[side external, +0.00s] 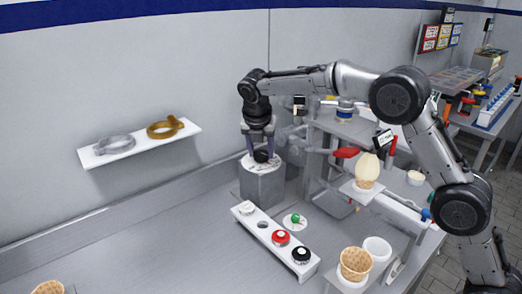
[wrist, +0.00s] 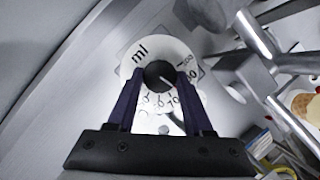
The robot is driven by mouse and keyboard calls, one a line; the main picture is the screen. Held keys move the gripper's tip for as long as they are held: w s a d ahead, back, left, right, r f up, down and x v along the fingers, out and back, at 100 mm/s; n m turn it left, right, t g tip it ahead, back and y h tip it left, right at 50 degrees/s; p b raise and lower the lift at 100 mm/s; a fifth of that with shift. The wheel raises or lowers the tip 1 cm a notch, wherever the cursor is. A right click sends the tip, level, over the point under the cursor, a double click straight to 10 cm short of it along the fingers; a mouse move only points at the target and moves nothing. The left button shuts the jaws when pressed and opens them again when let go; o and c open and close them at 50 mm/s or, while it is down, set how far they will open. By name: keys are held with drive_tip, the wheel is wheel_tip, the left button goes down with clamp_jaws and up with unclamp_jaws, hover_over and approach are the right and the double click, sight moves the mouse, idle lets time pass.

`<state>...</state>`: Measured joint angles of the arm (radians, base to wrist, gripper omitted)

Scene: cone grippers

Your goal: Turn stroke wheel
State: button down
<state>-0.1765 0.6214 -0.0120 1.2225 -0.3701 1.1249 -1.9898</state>
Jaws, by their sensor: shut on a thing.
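The stroke wheel is a black knob (wrist: 158,75) on a round white dial (wrist: 140,58) marked "ml" with numbers around its edge. A white pointer line on the knob points to the lower right, toward the numbered part. In the side external view the knob (side external: 261,156) sits on top of a grey metal block (side external: 262,185). My gripper (wrist: 160,78) comes from above, with its two dark purple fingers on either side of the knob, shut on it. My gripper (side external: 260,150) partly hides the dial in the side external view.
A white strip (side external: 270,240) with red and black knobs lies in front of the block. A green-knobbed disc (side external: 295,221) is beside it. A metal machine with a cone (side external: 366,170) stands to the right. A wall shelf (side external: 140,143) holds grey and brown rings. The counter at left is mostly clear.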

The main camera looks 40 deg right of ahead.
drive_tip(key=m+g, duration=0.1)
drive_tip(key=m, duration=0.2)
drive_tip(key=m+g+h, duration=0.1)
drive_tip(key=m, duration=0.1)
drive_tip(key=shift+w+a+m, duration=0.1)
drive_tip(key=shift+w+m, duration=0.1)
drive_tip(key=shift+m, duration=0.2)
drive_tip(key=m+g, duration=0.1)
drive_tip(key=m, duration=0.1)
drive_tip(key=m+g, duration=0.1)
drive_tip(key=m, duration=0.2)
drive_tip(key=shift+w, duration=0.15)
drive_tip(key=shift+m, duration=0.3)
drive_tip(key=shift+c, duration=1.5)
unclamp_jaws()
